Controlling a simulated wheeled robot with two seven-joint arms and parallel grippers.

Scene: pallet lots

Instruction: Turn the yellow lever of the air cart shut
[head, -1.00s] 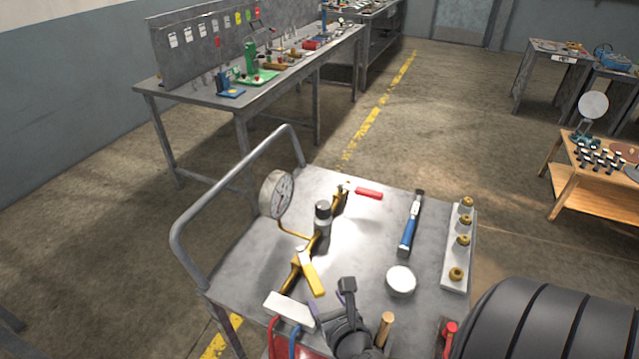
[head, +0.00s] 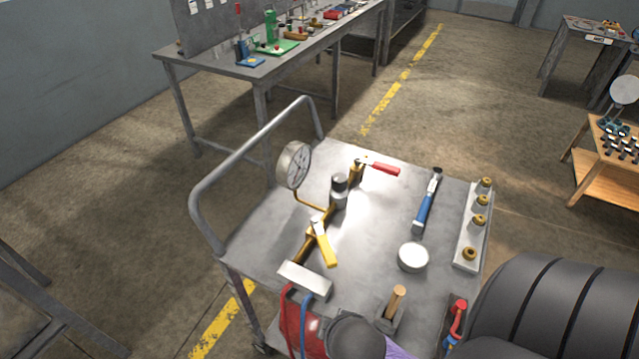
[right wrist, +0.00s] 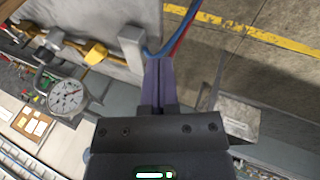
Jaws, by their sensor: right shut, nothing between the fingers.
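The yellow lever (head: 325,248) sits on the brass pipe (head: 305,247) on top of the grey air cart (head: 365,240). Its handle slants toward the lower right, at an angle to the pipe. The yellow lever also shows in the right wrist view (right wrist: 97,53), to the left of my fingers and apart from them. My right gripper (right wrist: 159,65) is shut and empty, with its purple fingers together near the grey block at the hose end. In the head view only a dark part of my right arm and a bit of purple show at the bottom edge. My left gripper is out of view.
A pressure gauge (head: 294,165) and a red-handled valve (head: 383,169) share the pipe. A blue-handled tool (head: 425,205), a white round lid (head: 413,257) and a strip of brass fittings (head: 475,225) lie right. Red and blue hoses (head: 305,320) hang in front.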

